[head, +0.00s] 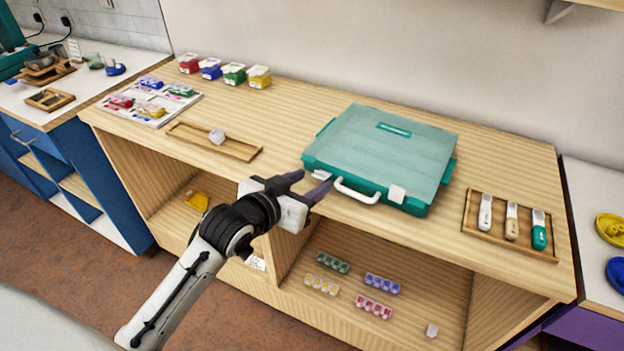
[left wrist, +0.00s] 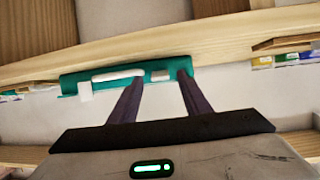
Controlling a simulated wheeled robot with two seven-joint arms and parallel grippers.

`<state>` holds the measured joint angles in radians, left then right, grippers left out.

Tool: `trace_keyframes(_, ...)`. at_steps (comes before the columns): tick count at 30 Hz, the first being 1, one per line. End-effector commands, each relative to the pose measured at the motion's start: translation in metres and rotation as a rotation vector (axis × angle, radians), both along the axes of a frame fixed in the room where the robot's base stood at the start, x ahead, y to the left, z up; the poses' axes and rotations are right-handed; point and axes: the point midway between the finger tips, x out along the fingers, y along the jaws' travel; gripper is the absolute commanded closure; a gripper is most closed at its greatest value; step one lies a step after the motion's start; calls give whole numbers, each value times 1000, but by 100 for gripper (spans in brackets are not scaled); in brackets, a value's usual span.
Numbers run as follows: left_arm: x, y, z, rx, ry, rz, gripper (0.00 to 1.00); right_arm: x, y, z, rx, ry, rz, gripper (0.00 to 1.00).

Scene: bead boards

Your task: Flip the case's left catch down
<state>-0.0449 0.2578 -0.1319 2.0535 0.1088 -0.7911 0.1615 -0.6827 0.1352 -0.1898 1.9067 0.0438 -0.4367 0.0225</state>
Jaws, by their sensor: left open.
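The teal case (head: 385,148) lies closed on the wooden table, its white handle (head: 356,193) on the front side. The left catch (head: 320,174) is a small white tab at the front edge, left of the handle; in the left wrist view it (left wrist: 160,75) lies between the fingers and looks flat against the case front. The right catch (head: 397,194) stands up past the lid edge, and also sticks out in the left wrist view (left wrist: 84,92). My left gripper (head: 317,178) is open and empty just in front of the left catch; contact cannot be told. My right gripper is out of view.
A wooden tray (head: 214,149) with a pale lump lies left of the case. A tray (head: 469,231) with several handled tools lies to the right. Small coloured boxes (head: 234,73) and a bead board (head: 186,115) stand back left. Bead containers (head: 373,307) sit on the shelf below.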

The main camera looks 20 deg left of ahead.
Motion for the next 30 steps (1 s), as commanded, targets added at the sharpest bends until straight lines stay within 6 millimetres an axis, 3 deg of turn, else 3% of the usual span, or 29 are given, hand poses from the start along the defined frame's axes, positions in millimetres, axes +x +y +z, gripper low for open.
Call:
trace_keyframes(4,11,-2,-4,0,-1,-1,56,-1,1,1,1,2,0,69)
trace_keyframes(13,13,-2,-6,1,0,-1,56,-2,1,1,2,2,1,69)
trace_keyframes(14,13,-2,-6,1,0,-1,58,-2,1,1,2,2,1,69)
trace_keyframes(21,13,-2,-6,0,0,-1,98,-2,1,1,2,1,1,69)
trace_keyframes(26,12,-2,-11,-3,-21,-1,98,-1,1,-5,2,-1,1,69)
trace_keyframes(30,10,-2,-24,-17,-114,1,98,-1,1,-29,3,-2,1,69)
